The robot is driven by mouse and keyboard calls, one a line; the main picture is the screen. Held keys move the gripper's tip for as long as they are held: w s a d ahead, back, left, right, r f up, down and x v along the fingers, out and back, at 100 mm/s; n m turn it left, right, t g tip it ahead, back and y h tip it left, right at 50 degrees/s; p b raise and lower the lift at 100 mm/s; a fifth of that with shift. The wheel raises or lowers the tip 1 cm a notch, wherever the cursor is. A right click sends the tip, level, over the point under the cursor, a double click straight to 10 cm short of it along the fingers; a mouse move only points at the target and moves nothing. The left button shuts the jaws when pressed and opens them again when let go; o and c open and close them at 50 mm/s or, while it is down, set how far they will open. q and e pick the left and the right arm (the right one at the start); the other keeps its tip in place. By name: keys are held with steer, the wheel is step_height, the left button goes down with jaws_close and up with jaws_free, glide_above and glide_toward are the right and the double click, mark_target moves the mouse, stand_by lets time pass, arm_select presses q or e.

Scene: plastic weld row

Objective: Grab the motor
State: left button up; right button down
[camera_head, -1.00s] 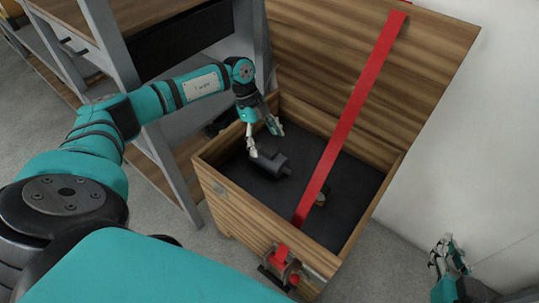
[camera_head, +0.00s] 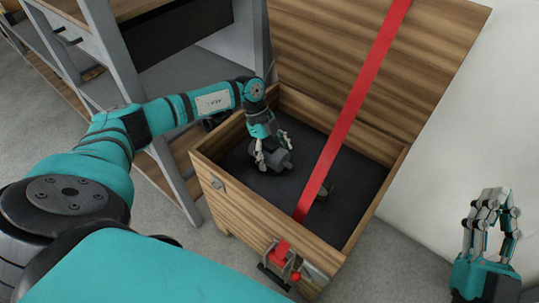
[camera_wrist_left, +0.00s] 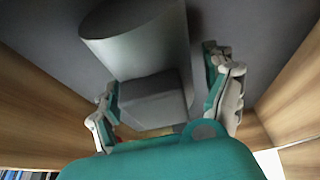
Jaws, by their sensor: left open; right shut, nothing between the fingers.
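The motor (camera_head: 280,161) is a dark grey cylinder with a boxy part, lying on the dark floor of the wooden crate (camera_head: 240,212). In the left wrist view the motor (camera_wrist_left: 150,45) fills the upper middle, with its boxy part close to the fingers. My left gripper (camera_head: 275,160) is inside the crate, open, with its fingers to either side of the motor. In the wrist view the left gripper's fingers (camera_wrist_left: 165,95) stand apart around the boxy part; contact cannot be told. My right gripper (camera_head: 492,205) is shut and empty, outside the crate at the right.
A red strap (camera_head: 345,120) runs across the crate from its raised lid (camera_head: 440,60) to a latch (camera_head: 280,262) at the front. A small round part (camera_head: 324,190) lies partly beside the strap. A grey shelf (camera_head: 110,60) stands left of the crate.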

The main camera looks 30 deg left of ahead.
arm_select(q)
steer(key=shift+d+f, duration=0.1)
steer(key=shift+f, duration=0.05)
steer(key=shift+c, duration=0.2)
steer(key=c, duration=1.6)
steer(key=shift+w, duration=0.15)
jaws_close()
steer(key=shift+r, duration=0.2)
